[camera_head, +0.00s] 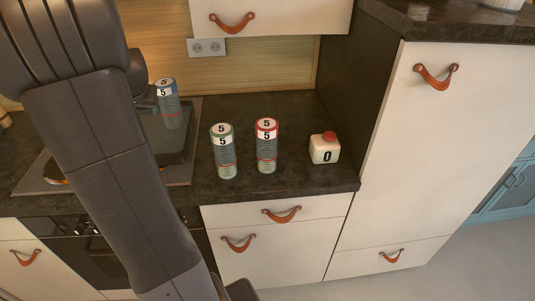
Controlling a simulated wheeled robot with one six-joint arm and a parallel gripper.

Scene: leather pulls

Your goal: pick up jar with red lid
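The jar with the red lid (266,147) stands upright on the dark counter, with a 5 on its top and side. A similar jar with a green lid (224,153) stands upright just to its left, with a small gap. A jar with a blue lid (168,105) is farther back left, by the cooktop. The dark end of my arm, with what seems part of my gripper (148,99), is beside the blue-lid jar, well left of the red-lid jar. My fingers are mostly hidden, and I cannot tell whether they touch the blue-lid jar.
A tall cabinet side (352,80) bounds the counter on the right. A dark cooktop (181,170) is at left. The counter behind the jars is clear.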

